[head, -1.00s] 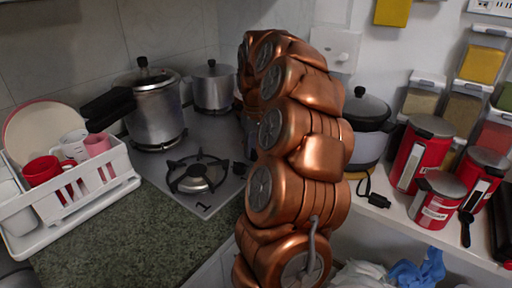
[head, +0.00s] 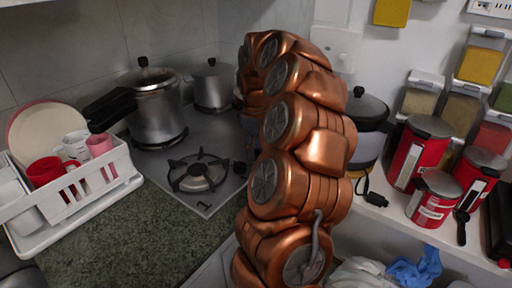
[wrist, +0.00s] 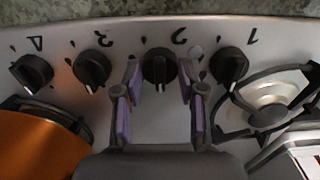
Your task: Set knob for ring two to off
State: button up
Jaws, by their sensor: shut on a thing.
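Several black knobs stand in a row on the steel hob in the wrist view, by upside-down numbers. The knob for ring two (wrist: 159,67) is at the middle, its ridge about straight up and down in the picture, with a pale mark at its lower end. My gripper (wrist: 160,72) has one purple-padded finger on each side of this knob and is shut on it. In the head view my copper arm hides this knob and most of the gripper.
Neighbouring knobs, ring three (wrist: 92,68) and ring one (wrist: 229,66), stand close on either side. A burner (head: 198,174) is bare. A pressure cooker (head: 155,112) and a pot (head: 213,88) stand behind. A dish rack (head: 75,200) is at left.

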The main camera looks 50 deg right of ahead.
dwell(0.3)
jog(key=o, duration=1.2)
jog(key=shift+c, duration=0.2)
notch_tip(320, 180, up, 12)
dwell(0.5)
